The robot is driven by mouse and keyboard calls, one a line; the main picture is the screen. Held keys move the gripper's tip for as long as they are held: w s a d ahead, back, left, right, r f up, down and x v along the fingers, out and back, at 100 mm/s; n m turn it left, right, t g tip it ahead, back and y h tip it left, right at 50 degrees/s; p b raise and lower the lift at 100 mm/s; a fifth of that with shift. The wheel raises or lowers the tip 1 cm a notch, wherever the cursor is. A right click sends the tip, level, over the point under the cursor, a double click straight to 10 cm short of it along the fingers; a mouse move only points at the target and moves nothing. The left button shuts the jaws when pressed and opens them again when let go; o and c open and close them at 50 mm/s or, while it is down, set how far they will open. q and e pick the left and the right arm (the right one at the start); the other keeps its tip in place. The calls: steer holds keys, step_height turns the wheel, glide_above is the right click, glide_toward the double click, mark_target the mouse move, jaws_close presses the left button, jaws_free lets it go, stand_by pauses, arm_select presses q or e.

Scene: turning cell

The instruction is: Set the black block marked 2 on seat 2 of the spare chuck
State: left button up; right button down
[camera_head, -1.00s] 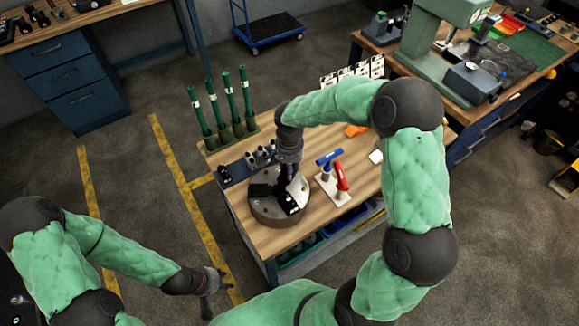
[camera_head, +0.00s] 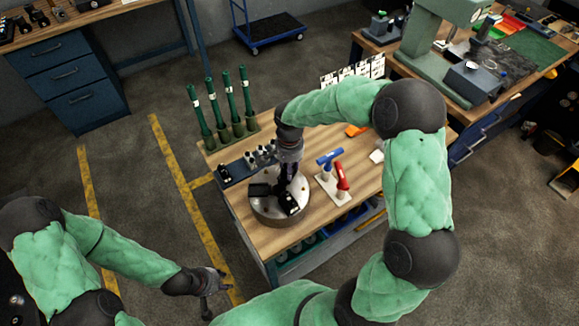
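The spare chuck (camera_head: 277,217) is a round grey metal disc lying on the wooden bench. Black blocks stand on its top, one at the left (camera_head: 259,190) and one at the front right (camera_head: 290,204). Their marks are too small to read. My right gripper (camera_head: 287,181) points down over the back of the chuck, close to its top. Its dark fingers blend with the black parts, so I cannot tell whether it holds a block. My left gripper (camera_head: 214,290) is off the bench at the lower left, apart from everything, with its fingers spread and empty.
A dark rack with small parts (camera_head: 262,156) lies behind the chuck. Several green posts (camera_head: 228,103) stand at the bench's back left. A stand with a blue and a red handled tool (camera_head: 341,178) is close on the right. White cards (camera_head: 355,70) stand at the back.

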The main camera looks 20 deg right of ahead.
steer(key=shift+f+b, duration=0.55)
steer(key=shift+f, duration=0.05)
stand_by(0.8)
steer(key=c, duration=0.7)
jaws_free()
steer(key=shift+c, duration=0.2)
steer(key=shift+o, duration=0.5)
steer(key=shift+r, duration=0.1)
step_height(320, 180, up, 12)
